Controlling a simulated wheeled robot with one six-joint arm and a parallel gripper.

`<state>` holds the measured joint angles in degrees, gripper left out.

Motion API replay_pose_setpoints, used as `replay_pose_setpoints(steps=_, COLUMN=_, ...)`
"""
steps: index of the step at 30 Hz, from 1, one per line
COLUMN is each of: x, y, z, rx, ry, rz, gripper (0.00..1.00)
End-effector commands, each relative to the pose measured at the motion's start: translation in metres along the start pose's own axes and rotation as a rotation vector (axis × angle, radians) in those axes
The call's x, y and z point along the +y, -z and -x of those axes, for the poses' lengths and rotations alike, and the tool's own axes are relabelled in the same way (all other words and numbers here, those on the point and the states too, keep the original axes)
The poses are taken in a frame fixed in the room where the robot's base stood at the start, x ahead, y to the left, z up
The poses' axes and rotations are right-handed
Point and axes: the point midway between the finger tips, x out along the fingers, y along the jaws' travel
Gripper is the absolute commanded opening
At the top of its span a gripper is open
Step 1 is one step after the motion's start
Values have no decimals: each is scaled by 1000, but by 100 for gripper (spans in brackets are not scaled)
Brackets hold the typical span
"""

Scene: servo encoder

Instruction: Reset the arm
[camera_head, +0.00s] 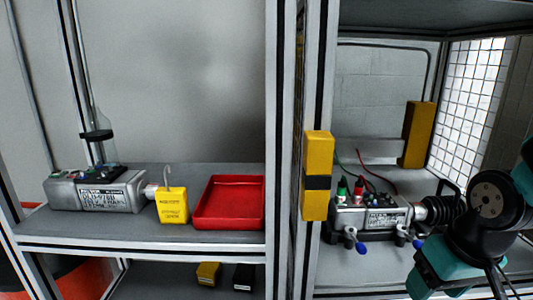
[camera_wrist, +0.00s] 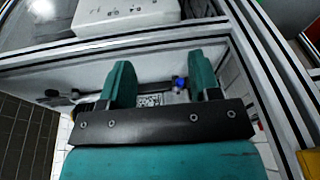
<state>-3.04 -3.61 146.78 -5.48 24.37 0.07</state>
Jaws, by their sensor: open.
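My gripper (camera_wrist: 161,70) shows in the wrist view as two teal fingers standing well apart on a dark bracket. Nothing is visible between the fingers except the background. In the head view my black and teal arm (camera_head: 487,205) is at the right edge, in front of the right-hand bay. It partly hides the right end of the servo encoder unit (camera_head: 372,217) there. My fingertips cannot be made out in the head view.
A second grey unit (camera_head: 100,196), a yellow padlock (camera_head: 172,205) and a red tray (camera_head: 229,202) are on the left shelf. A frame post (camera_head: 281,150) separates the bays. Yellow blocks (camera_head: 317,155) are mounted beside the right bay. Frame rails (camera_wrist: 100,48) cross near my gripper in the wrist view.

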Motion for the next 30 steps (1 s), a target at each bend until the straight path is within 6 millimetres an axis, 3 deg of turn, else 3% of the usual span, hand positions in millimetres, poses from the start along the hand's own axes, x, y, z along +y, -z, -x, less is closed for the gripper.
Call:
replay_pose_setpoints(steps=1, x=-11, y=5, z=33, rx=0, ry=20, rz=23, gripper=57)
replay_pose_setpoints(steps=15, x=-111, y=2, z=247, rx=-65, ry=244, rz=325, gripper=57)
replay_pose_setpoints(steps=18, x=-126, y=-3, z=282, rx=-80, ry=280, rz=387, gripper=57)
replay_pose_setpoints(steps=24, x=-141, y=-12, z=318, rx=-98, ry=318, rz=463, gripper=57)
replay_pose_setpoints(steps=30, x=-143, y=-14, z=320, rx=-103, ry=324, rz=476, gripper=57)
